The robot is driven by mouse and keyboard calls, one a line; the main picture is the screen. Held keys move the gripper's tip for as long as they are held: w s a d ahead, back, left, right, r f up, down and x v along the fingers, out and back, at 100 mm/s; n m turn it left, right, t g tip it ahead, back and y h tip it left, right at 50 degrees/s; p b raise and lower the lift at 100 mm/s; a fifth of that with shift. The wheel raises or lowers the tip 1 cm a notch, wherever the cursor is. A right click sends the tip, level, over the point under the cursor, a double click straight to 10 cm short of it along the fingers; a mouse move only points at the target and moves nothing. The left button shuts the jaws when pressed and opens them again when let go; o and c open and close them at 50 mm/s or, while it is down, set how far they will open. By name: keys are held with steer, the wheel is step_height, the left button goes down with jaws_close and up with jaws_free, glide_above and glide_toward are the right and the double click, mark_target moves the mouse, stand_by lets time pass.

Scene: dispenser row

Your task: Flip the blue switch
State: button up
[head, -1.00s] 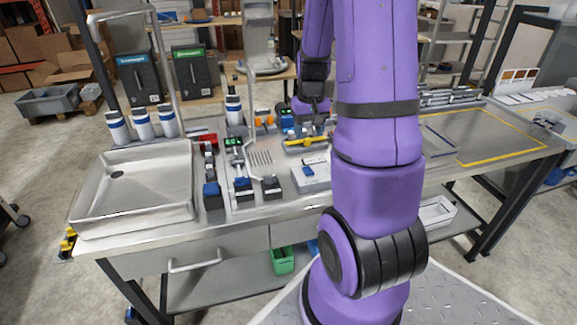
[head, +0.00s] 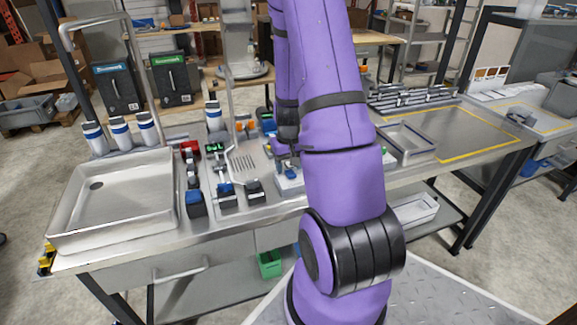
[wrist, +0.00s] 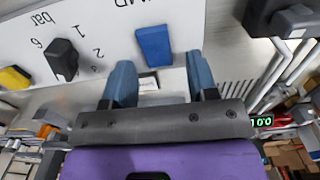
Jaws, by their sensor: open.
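The blue switch (wrist: 154,45) is a small blue rocker on a white panel (wrist: 95,28), just beyond my fingertips in the wrist view. My gripper (wrist: 161,70) is open and empty, its two blue-grey fingers apart with the switch between their lines and a little ahead. I see no contact. A small label plate shows between the fingers. In the head view the white box (head: 283,186) with the blue switch (head: 291,174) stands on the bench, just below my gripper, which my arm mostly hides there.
A black knob (wrist: 62,60) on a bar scale and a yellow part (wrist: 14,78) sit on the same panel. A black device with metal rods (wrist: 290,22) lies at the right.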

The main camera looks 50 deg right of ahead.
steer(key=shift+f, duration=0.2)
steer(key=c, duration=0.9)
steer(key=shift+s+a+r+t+h, duration=0.15)
steer(key=shift+t+h, duration=0.2)
steer(key=shift+t, duration=0.25)
steer(key=shift+s+f+t+h, duration=0.15)
steer(key=shift+t+h, duration=0.2)
steer(key=shift+t, duration=0.25)
steer(key=shift+r, duration=0.15)
